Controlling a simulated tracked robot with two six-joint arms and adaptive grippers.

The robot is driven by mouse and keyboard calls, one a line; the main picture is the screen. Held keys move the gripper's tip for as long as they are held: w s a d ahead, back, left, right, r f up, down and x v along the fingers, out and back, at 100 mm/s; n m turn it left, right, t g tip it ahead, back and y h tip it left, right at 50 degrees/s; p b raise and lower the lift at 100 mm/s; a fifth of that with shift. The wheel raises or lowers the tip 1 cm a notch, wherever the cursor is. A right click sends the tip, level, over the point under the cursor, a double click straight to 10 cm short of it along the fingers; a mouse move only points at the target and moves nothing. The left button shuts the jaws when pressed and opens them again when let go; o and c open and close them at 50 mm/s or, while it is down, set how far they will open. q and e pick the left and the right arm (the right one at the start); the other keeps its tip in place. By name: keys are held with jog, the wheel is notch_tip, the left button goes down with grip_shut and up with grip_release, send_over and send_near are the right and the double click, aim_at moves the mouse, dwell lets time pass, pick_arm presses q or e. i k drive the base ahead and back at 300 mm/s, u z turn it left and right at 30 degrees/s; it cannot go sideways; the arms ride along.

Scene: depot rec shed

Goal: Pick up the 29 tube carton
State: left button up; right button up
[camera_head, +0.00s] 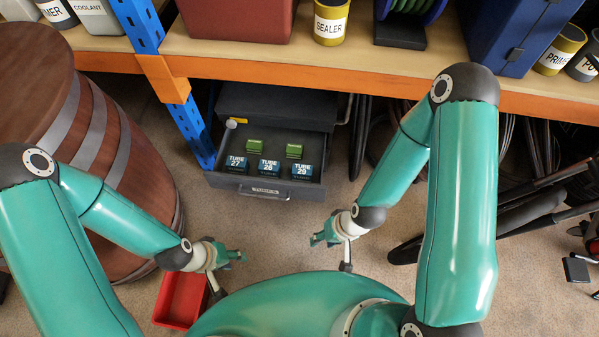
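The TUBE 29 carton (302,171) is a small dark blue box with white lettering. It stands at the right of a front row in an open drawer (222,180), beside the TUBE 28 carton (269,168) and the TUBE 27 carton (236,164). My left gripper (238,256) is low, in front of the drawer and to the left, apart from the cartons. My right gripper (319,239) is in front of the drawer, nearer the TUBE 29 carton but not touching it. Both gripper tips are too small to tell open from shut.
Two green boxes (254,146) (294,151) sit behind the cartons in the drawer. An orange-edged shelf (350,78) overhangs the cabinet. A blue post (193,132) and barrel (140,170) stand left. A red bin (180,299) is on the floor. Dark hoses (530,205) lie right.

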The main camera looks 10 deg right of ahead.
aim_at(300, 172)
jog(key=z, duration=1.6)
jog(key=i, duration=0.1)
jog(key=u, duration=2.9)
jog(key=k, duration=0.95)
jog(key=z, duration=0.85)
jog(key=i, duration=1)
